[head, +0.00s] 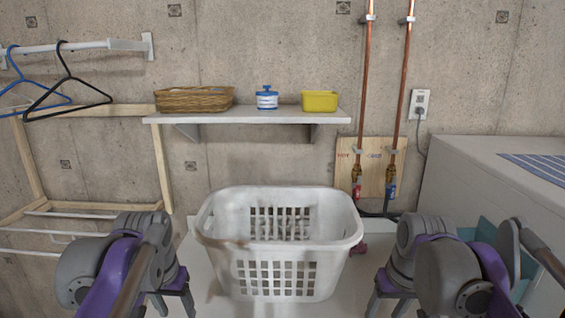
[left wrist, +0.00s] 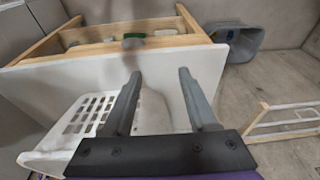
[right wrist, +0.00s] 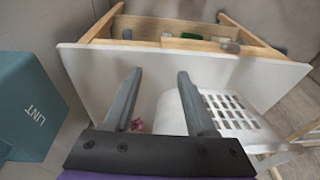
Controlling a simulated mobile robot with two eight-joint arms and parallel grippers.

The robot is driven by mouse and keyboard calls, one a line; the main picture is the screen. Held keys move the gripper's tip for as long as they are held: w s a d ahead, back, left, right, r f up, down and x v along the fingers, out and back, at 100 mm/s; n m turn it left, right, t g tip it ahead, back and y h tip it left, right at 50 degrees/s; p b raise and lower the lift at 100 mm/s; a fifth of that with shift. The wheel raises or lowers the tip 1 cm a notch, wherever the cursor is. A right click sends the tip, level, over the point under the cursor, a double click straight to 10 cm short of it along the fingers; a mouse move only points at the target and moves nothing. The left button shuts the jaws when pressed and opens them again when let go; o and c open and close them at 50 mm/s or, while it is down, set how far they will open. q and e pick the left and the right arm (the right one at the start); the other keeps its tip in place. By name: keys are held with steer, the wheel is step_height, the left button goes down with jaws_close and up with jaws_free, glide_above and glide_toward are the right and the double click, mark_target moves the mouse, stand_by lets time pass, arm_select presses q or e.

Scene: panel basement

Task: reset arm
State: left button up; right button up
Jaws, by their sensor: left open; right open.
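My left gripper (head: 172,300) is at the lower left of the head view, pointing down beside the white laundry basket (head: 285,262). In the left wrist view its two fingers (left wrist: 158,78) stand wide apart with nothing between them held. My right gripper (head: 387,303) is at the lower right of the head view, on the basket's other side. In the right wrist view its fingers (right wrist: 160,76) are also apart and empty. The basket stands upright between the two grippers and looks empty. The fingertips are partly cut off or hidden in the head view.
A wall shelf (head: 230,116) holds a wicker basket (head: 195,99), a blue-white jar (head: 267,98) and a yellow tub (head: 320,101). A white appliance (head: 500,190) is at right. A teal LINT bin (right wrist: 30,105) stands nearby. Hangers (head: 65,85) hang at left.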

arm_select(q)
steer(key=s+d+f+t, duration=0.1)
steer(key=s+d+f, duration=0.1)
steer(key=s+f, duration=0.7)
steer(key=s+d+f+t, duration=0.1)
steer(key=s+f, duration=0.8)
steer(key=f, duration=0.2)
steer(key=shift+d+f+t, duration=0.3)
steer(key=shift+d+t, duration=0.05)
steer(key=shift+t, duration=0.05)
arm_select(e)
steer(key=s+a+f+t, duration=0.2)
steer(key=s+f+t, duration=0.1)
steer(key=s+f, duration=1.4)
step_height(320, 180, down, 3)
steer(key=shift+s+a+f+h, duration=0.1)
steer(key=shift+s+a+h, duration=0.2)
steer(key=shift+s, duration=0.1)
